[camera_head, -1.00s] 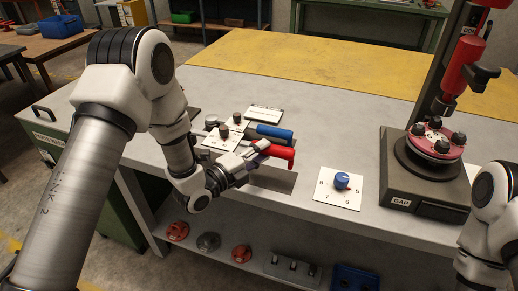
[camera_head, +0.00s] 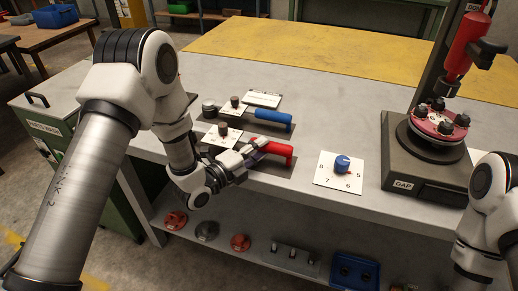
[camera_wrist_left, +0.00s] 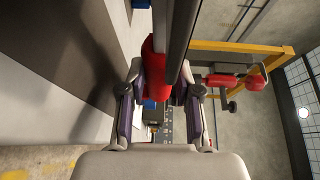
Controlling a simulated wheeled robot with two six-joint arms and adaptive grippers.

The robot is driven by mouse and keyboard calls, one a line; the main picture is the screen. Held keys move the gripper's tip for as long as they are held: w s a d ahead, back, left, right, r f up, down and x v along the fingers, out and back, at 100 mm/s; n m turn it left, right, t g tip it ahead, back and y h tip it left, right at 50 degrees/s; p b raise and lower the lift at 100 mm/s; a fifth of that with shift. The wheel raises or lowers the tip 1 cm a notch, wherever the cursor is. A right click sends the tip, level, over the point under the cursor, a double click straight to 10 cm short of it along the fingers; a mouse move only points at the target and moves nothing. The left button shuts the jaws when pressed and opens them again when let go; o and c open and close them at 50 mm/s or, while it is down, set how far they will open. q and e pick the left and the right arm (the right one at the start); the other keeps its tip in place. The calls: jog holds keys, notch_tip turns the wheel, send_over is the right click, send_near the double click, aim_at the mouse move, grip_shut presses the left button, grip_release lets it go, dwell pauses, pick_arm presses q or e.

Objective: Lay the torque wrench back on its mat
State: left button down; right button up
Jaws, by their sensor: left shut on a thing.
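The red-handled torque wrench (camera_head: 275,150) is in my left gripper (camera_head: 246,160), over the near edge of the bench. In the left wrist view, the red handle (camera_wrist_left: 155,76) and a dark bar show between the fingers (camera_wrist_left: 158,105). A dark mat (camera_head: 274,166) lies under the wrench at the bench's front edge. I cannot tell whether the wrench touches it. A blue-handled wrench (camera_head: 272,116) lies on another dark mat behind. My right arm shows at the lower right; its gripper is out of view.
A dial card with a blue knob (camera_head: 341,164) lies to the right. A dark fixture (camera_head: 430,175) with a red flanged spool (camera_head: 439,121) stands beyond it. Small cards with dark knobs (camera_head: 223,127) lie behind my left gripper. The yellow bench area (camera_head: 300,55) is clear.

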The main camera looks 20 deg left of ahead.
pick_arm(q)
jog(key=shift+f+b, duration=0.4)
jog(key=shift+f, duration=0.05)
jog(key=c, duration=0.7)
grip_release()
jog(key=shift+s, duration=0.1)
jog(key=v, duration=1.1)
jog(key=s+d+f+n+g+y+p, duration=0.1)
jog(key=s+d+f+n+g+y, duration=0.1)
jog(key=s+f+g, duration=0.5)
jog(key=s+d+f+n+g+y+p, duration=0.1)
jog(key=s+d+f+n+p, duration=0.3)
jog(key=f, duration=0.7)
jog(key=s+a+f+n+g+y, duration=0.1)
jog(key=s+a+f+n+g, duration=0.1)
jog(key=s+n, duration=0.3)
jog(key=s+a+f+n+g+y+b, duration=0.1)
jog(key=s+a+f+n+g+y, duration=0.1)
jog(key=n, duration=0.5)
jog(key=s+a+f+n+g+y+b, duration=0.1)
jog(key=s+a+f+n+g+y, duration=0.1)
jog(key=s+n, duration=0.4)
jog(key=shift+s+a+f+g, duration=0.15)
jog(key=shift+s+a+g, duration=0.25)
jog(key=shift+a, duration=0.2)
jog(key=shift+s+a+f+g, duration=0.2)
jog(key=shift+s+a+g, duration=0.2)
jog(key=shift+a, duration=0.2)
